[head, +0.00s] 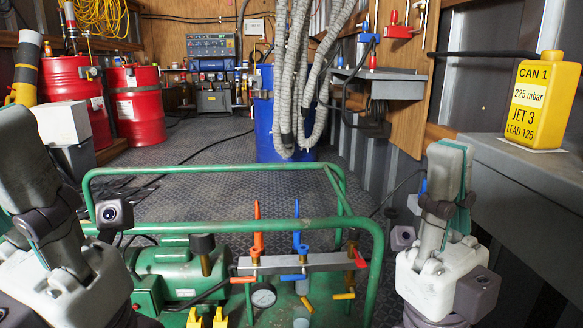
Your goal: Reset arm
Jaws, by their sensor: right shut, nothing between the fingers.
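My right gripper (447,178) points upward at the right of the head view, in front of the grey shelf. Its fingers are together with nothing between them. My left gripper (28,165) also points upward, at the left edge. Its fingers overlap in this view, so its opening is unclear, and part of it is cut off by the frame. Both grippers stand apart from each other, one on each side of the green-framed machine.
The green tube frame (225,226) carries a pump, a gauge (263,296) and red and blue valve levers. A yellow can (541,103) stands on the right shelf (535,185). Red drums (136,105), a blue drum (266,135) and grey hoses stand behind. Open floor (205,150) lies beyond.

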